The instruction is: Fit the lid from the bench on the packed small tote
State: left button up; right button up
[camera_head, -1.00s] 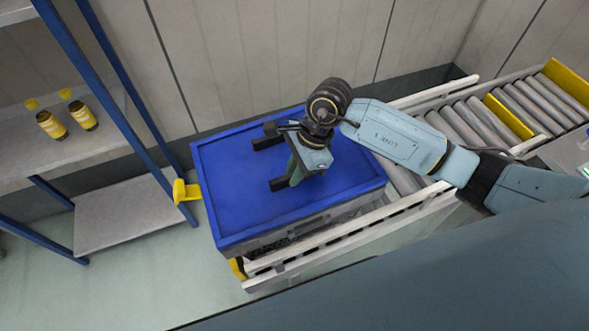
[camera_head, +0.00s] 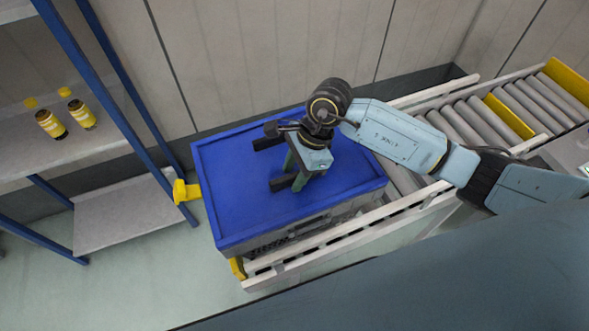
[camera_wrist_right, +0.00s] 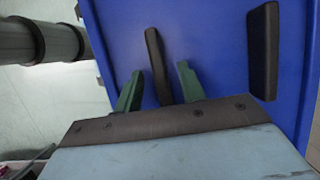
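The blue lid (camera_head: 232,190) lies over the top of the grey small tote (camera_head: 318,222), covering it, so the tote's contents are hidden. The lid has two dark bar handles, one at the front (camera_head: 283,184) and one at the back (camera_head: 264,143). My right gripper (camera_head: 299,180) is over the lid at the front handle. In the right wrist view its two green fingers (camera_wrist_right: 158,88) stand apart on either side of one handle (camera_wrist_right: 156,62), with gaps beside it. The other handle (camera_wrist_right: 263,52) stands clear to the right. My left gripper is not in view.
The tote stands on a roller conveyor (camera_head: 459,127) with pale side rails, which runs to the upper right. Yellow stops (camera_head: 184,191) are at its left end. A blue-framed shelf (camera_head: 119,214) with two yellow-labelled bottles (camera_head: 67,120) stands at the left.

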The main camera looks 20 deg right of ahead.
jog(key=b+v, duration=0.1)
jog(key=v, duration=1.2)
jog(key=shift+r, duration=0.25)
jog(key=shift+d, duration=0.1)
